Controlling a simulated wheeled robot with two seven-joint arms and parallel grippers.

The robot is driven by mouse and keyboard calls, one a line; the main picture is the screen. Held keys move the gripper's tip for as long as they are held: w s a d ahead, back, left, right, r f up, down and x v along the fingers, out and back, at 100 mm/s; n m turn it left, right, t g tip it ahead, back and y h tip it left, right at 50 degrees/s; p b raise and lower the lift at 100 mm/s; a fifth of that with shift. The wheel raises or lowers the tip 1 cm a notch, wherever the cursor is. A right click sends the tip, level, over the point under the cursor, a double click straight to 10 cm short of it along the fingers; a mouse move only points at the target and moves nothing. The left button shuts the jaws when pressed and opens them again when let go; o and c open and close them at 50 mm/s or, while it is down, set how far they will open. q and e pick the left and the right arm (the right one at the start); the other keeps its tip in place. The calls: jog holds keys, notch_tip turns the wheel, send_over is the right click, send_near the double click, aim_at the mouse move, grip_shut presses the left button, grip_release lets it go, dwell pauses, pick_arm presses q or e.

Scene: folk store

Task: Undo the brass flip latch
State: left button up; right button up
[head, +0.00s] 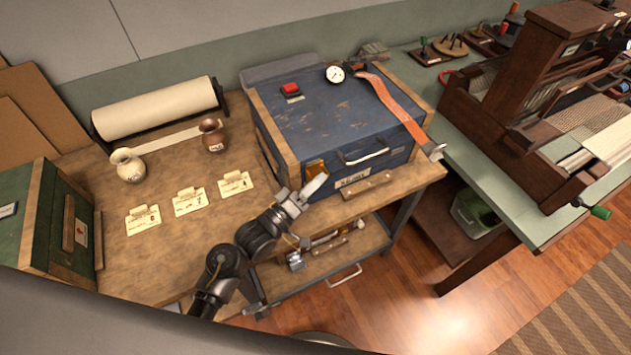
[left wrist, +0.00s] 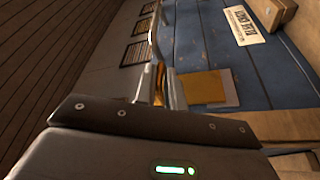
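A blue case (head: 335,115) with wooden corner strips stands on the wooden bench. The brass flip latch (head: 315,169) is on its front face near the left corner, partly hidden by my left gripper (head: 311,187). In the left wrist view the brass plate (left wrist: 203,87) lies against the blue front, just beside the fingers (left wrist: 165,88). The fingers are close together, with a thin brass-coloured strip showing between them. I cannot tell whether they touch or grip the latch. My right gripper is not in view.
A metal handle (head: 363,157) and a paper label are on the case front. A gauge (head: 335,74), a red item (head: 290,89) and an orange strap (head: 395,103) lie on its lid. Paper cards (head: 190,201) and two small jars stand left. A loom (head: 540,110) stands right.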

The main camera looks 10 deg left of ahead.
pick_arm(q)
jog(key=shift+r, duration=0.1)
grip_shut()
jog(key=shift+s+d+f+m+g+h+b, duration=0.2)
jog(key=shift+s+d+f+m+h+b, duration=0.3)
jog(key=shift+m+b, duration=0.75)
jog(key=shift+s+d+f+m+g+h+b, duration=0.1)
jog(key=shift+s+f+m+g+h+b, duration=0.15)
jog(key=shift+f+m+h+b, duration=1)
jog(key=shift+s+d+r+m+g+h+b, duration=0.15)
jog(key=shift+s+d+m+h+b, duration=0.25)
jog(key=shift+m, duration=1.6)
jog(key=shift+s+f, duration=0.1)
jog(key=shift+f, duration=0.05)
jog(key=o, duration=0.7)
grip_release()
jog(key=shift+c, duration=0.2)
jog(key=shift+a+f, duration=0.1)
jog(key=shift+a, duration=0.05)
